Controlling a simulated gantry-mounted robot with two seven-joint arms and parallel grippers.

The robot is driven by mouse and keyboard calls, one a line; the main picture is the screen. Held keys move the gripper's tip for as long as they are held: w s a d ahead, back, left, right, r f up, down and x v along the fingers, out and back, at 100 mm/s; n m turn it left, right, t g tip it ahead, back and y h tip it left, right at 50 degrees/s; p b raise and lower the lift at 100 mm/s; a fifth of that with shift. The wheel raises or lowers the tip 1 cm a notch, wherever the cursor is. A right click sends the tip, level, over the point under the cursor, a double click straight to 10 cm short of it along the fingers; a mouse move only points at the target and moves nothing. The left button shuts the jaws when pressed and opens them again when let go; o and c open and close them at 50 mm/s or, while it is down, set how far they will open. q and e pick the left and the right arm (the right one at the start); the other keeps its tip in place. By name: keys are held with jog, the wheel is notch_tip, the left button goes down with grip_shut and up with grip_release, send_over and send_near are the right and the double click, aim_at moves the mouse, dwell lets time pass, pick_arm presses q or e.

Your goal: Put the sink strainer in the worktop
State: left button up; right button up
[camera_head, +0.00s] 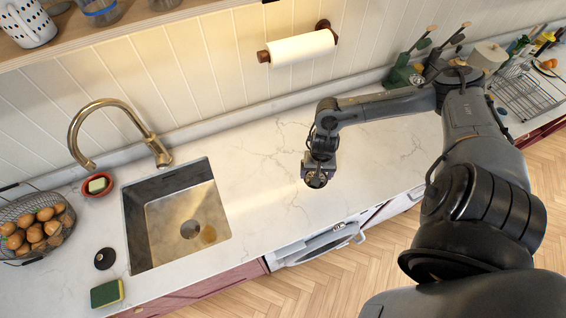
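A small dark round piece with a raised centre, which looks like the sink strainer (105,258), lies on the pale marbled worktop (262,205), left of the sink (137,228). Inside the metal sink basin is a round grey drain (190,229), with a yellowish round spot beside it; I cannot tell whether that spot is an object or a reflection. My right gripper (317,182) points down over the worktop, right of the sink and well apart from the dark piece. Its fingers are too hidden to judge. My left gripper is not in view.
A brass tap (150,140) arches behind the sink. A wire basket of eggs (36,230), a red soap dish (97,185) and a green sponge (107,293) lie left. A paper roll (302,48) hangs on the wall. Worktop between sink and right gripper is clear.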

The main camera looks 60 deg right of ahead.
jog(key=b, duration=0.1)
send_over(292, 172)
notch_tip(292, 172, down, 7)
jog(key=shift+r, duration=0.1)
jog(key=shift+f+b, duration=0.3)
jog(key=shift+f, duration=1.65)
jog(key=o, duration=0.8)
jog(key=shift+f, duration=0.1)
